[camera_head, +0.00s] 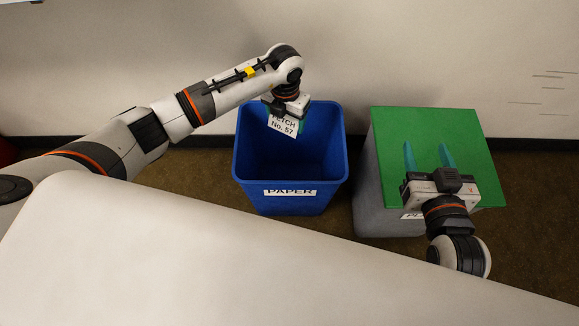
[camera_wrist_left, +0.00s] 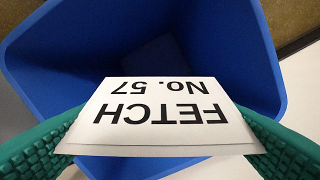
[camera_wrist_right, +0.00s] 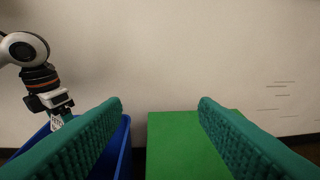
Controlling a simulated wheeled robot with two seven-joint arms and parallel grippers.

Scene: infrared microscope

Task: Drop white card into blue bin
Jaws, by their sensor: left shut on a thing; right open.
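The white card (camera_head: 283,123), printed "FETCH No. 57", is held by my left gripper (camera_head: 287,108) over the back part of the open blue bin (camera_head: 291,195). In the left wrist view the card (camera_wrist_left: 160,115) spans between the two green fingers, with the bin's blue inside (camera_wrist_left: 150,50) below it. The bin's front label reads "PAPER". My right gripper (camera_head: 427,158) is open and empty over the green-topped box. In the right wrist view its two fingers (camera_wrist_right: 160,125) are wide apart with nothing between them.
A grey box with a green lid (camera_head: 388,125) stands just right of the blue bin. A pale wall (camera_head: 400,50) rises behind both. A large white surface (camera_head: 200,260) fills the front. A red object (camera_head: 7,153) shows at the far left edge.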

